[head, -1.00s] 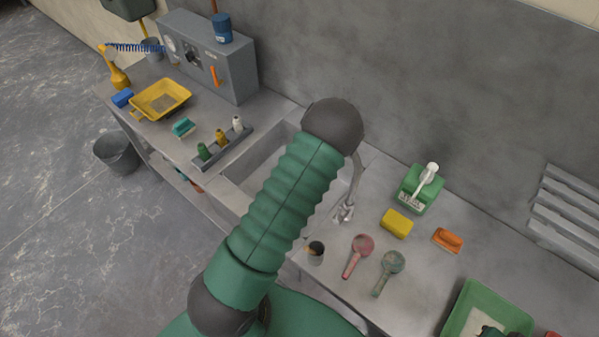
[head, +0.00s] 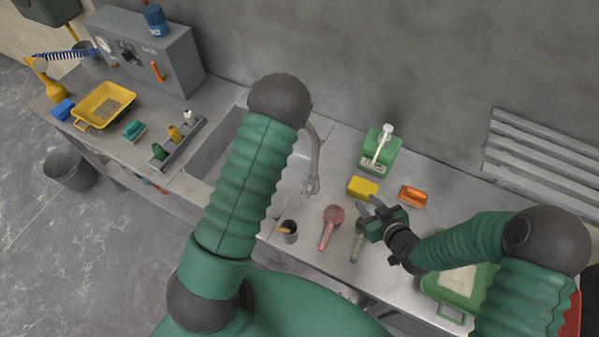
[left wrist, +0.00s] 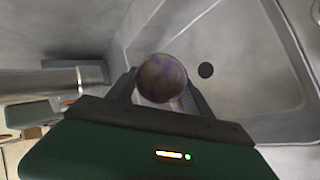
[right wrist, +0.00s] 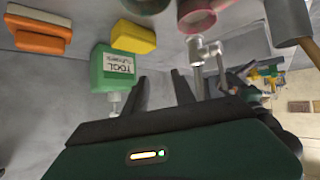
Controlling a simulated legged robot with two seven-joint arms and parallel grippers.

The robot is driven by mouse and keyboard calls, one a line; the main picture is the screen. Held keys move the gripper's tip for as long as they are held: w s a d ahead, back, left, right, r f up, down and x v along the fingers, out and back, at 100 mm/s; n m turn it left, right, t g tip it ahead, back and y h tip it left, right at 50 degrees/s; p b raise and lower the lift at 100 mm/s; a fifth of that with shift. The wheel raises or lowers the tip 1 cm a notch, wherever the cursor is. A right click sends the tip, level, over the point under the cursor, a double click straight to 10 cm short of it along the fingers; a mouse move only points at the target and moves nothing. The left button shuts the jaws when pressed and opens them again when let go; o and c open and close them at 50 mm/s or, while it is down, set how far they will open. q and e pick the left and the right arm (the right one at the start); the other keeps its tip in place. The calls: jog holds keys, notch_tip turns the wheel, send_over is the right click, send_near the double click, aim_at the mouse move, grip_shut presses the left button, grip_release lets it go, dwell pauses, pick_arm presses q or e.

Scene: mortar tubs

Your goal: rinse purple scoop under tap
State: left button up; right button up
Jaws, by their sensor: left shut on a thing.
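The purple scoop (left wrist: 162,77) shows in the left wrist view, with its mottled grey-purple bowl between the fingers. My left gripper (left wrist: 160,92) is shut on it, over the grey sink (left wrist: 240,50) with its dark drain. In the head view my left arm hides this gripper and the scoop. The curved metal tap (head: 314,160) stands at the sink's right side; I see no water from it. My right gripper (head: 373,208) is open above the counter, over the green scoop (head: 357,247), which it partly covers. Its fingers are apart and empty in the right wrist view (right wrist: 160,85).
A red scoop (head: 329,226) and a cup (head: 288,232) lie left of my right gripper. A yellow sponge (head: 362,187), an orange block (head: 413,196) and a green bottle (head: 380,150) are behind it. A green tray (head: 450,312) is at the right. A bottle rack (head: 180,145) is left of the sink.

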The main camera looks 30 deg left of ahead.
aim_at(304, 181)
jog(key=s+a+n+t+y, duration=0.1)
jog(key=s+a+y, duration=0.65)
jog(key=a, duration=0.45)
jog(key=x, duration=1.1)
jog(key=shift+w+d+f, duration=0.1)
jog(key=shift+w+f, duration=0.05)
jog(key=shift+d, duration=0.1)
grip_shut()
